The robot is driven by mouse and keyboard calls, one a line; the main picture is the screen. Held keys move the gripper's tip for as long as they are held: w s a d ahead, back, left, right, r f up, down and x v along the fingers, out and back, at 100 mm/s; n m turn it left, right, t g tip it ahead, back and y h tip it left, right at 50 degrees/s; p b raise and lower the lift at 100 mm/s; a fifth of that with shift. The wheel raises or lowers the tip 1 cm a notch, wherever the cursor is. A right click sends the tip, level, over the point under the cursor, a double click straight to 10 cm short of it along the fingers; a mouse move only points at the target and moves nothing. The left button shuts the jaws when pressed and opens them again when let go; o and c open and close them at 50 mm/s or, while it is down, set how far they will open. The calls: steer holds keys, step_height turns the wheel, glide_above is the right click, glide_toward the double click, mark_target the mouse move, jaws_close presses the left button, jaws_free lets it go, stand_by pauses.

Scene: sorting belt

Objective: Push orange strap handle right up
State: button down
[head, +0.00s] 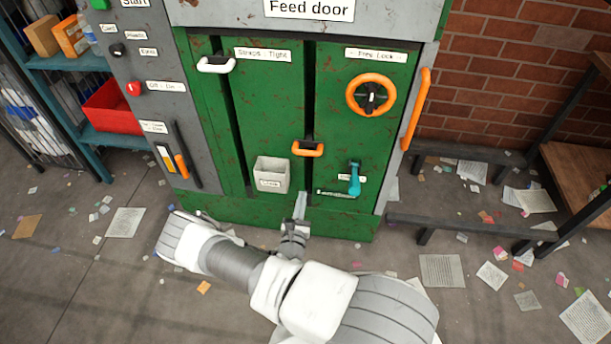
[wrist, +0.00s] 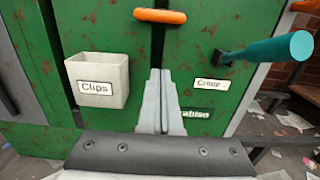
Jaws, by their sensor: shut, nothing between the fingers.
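The orange strap handle (head: 308,148) sits on the green feed door (head: 345,140), at a dark vertical slot; the slot continues above it. In the wrist view the orange handle (wrist: 160,16) is at the top centre, seen from below. My gripper (head: 300,207) is below the handle, in front of the lower door, apart from it. In the wrist view my gripper's fingers (wrist: 161,100) are together, pointing up toward the handle, with nothing between them.
A grey Clips box (head: 272,176) is left of my gripper and a teal crank (head: 354,180) sticks out at right. Above are an orange handwheel (head: 371,94) and a white handle (head: 216,65) near a "Straps Tight" label. An orange bar (head: 415,108) is on the right edge.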

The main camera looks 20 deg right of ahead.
steer(key=w+d+r+b, duration=0.2)
steer(key=w+d+r, duration=0.2)
steer(key=w+d, duration=0.2)
steer(key=w, duration=0.2)
steer(key=shift+w+r, duration=0.15)
steer(key=shift+w, duration=0.2)
steer(key=shift+r, duration=0.15)
step_height(320, 180, up, 29)
steer(key=p, duration=2.5)
steer(key=shift+f, duration=0.2)
